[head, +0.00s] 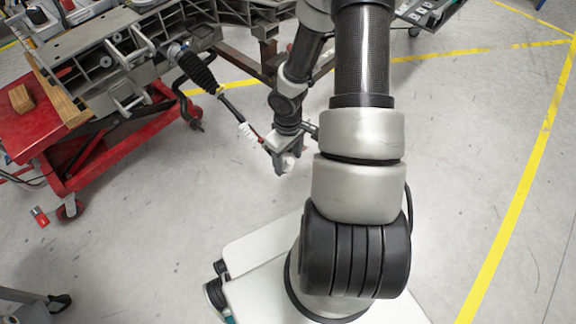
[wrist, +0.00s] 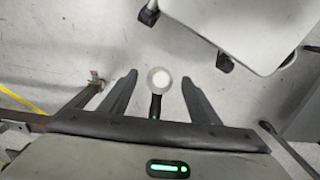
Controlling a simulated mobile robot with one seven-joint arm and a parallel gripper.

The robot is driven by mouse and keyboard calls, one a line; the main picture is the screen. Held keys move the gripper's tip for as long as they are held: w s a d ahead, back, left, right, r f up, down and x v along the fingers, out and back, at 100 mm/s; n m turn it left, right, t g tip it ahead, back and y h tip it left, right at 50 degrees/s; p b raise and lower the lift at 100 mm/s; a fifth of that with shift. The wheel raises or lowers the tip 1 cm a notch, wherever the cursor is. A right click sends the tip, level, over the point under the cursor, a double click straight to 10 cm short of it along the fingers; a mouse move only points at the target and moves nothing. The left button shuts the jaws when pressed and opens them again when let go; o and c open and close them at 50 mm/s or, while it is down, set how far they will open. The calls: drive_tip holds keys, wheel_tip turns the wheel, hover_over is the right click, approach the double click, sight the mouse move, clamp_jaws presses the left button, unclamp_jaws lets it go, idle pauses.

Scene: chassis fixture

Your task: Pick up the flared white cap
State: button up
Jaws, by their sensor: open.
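The flared white cap (wrist: 159,79) shows in the wrist view as a pale round disc with a grey rim. It lies between my gripper's fingertips (wrist: 158,76), with a gap on each side. A short black part runs from the cap toward the palm. In the head view my gripper (head: 285,164) is low at the end of the arm, with the white cap (head: 288,162) small between its fingers. My gripper is open and not touching the cap.
A grey metal chassis (head: 110,55) rests over a red wheeled cart (head: 85,150) at the left, with a wooden block (head: 21,98) on it. The black bellows (head: 195,70) hangs off the chassis. The floor below the gripper is mostly clear, with yellow lines (head: 530,180).

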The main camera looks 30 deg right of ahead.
drive_tip(key=shift+f, duration=0.1)
drive_tip(key=shift+c, duration=0.2)
drive_tip(key=c, duration=1.3)
drive_tip(key=shift+c, duration=0.2)
drive_tip(key=shift+r+p, duration=0.35)
drive_tip(key=shift+r, duration=0.2)
wheel_tip(320, 180, up, 6)
drive_tip(key=p, duration=0.3)
drive_tip(key=shift+w+r, duration=0.15)
drive_tip(key=shift+r, duration=0.05)
drive_tip(key=s+d+p, duration=0.2)
drive_tip(key=s+d, duration=0.1)
drive_tip(key=s, duration=0.5)
drive_tip(key=s+d+p, duration=0.2)
drive_tip(key=s+d, duration=0.1)
drive_tip(key=s, duration=0.6)
drive_tip(key=shift+f, duration=0.2)
